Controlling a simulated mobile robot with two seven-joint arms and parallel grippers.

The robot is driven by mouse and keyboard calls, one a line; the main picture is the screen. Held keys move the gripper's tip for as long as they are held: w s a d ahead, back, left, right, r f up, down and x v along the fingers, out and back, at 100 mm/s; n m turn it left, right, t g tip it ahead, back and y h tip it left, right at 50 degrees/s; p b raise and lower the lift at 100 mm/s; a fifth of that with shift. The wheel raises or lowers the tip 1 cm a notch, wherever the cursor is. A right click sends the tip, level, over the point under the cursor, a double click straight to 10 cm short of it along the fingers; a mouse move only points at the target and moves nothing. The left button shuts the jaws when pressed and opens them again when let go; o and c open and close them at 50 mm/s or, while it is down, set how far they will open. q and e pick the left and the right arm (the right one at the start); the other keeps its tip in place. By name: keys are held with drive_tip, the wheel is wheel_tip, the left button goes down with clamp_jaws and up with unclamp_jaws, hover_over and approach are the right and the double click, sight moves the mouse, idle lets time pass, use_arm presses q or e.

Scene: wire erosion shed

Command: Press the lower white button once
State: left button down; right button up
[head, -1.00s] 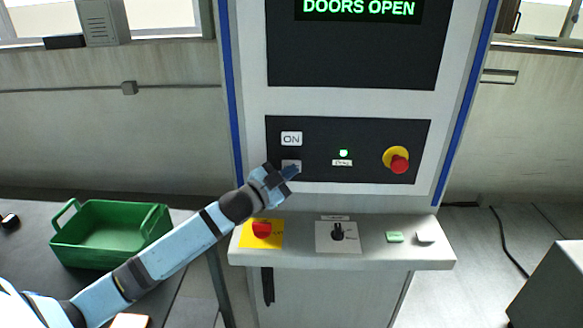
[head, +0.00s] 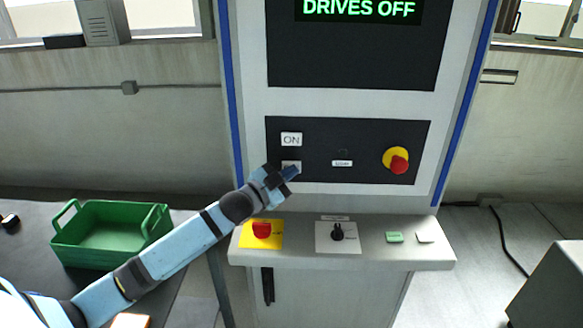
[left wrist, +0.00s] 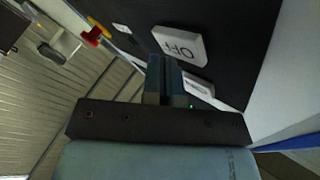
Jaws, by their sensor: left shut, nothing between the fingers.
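The lower white button (head: 288,163) is on the black panel, right under the white ON button (head: 291,139). My left gripper (head: 291,172) is shut and empty, with its tip in front of the lower button and covering part of it. In the left wrist view the lower button reads OFF (left wrist: 180,45), upside down, and the shut fingers (left wrist: 162,65) end close beside it. I cannot tell whether they touch it. Part of the other white button (left wrist: 199,86) shows beside the fingers. My right gripper is not in view.
The screen (head: 359,9) reads DRIVES OFF. A red emergency knob (head: 399,164) is at the panel's right. The ledge below carries a red button (head: 262,229), a black switch (head: 337,233) and a green button (head: 394,237). A green crate (head: 110,230) stands left.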

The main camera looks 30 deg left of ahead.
use_arm(q)
drive_tip(key=shift+s+d, duration=0.3)
drive_tip(key=shift+s, duration=0.2)
drive_tip(key=s+d, duration=0.1)
drive_tip(key=s+p, duration=0.1)
drive_tip(key=s+d+p, duration=0.1)
drive_tip(key=s, duration=0.1)
drive_tip(key=shift+s+d, duration=0.1)
drive_tip(key=shift+d, duration=0.2)
idle(0.7)
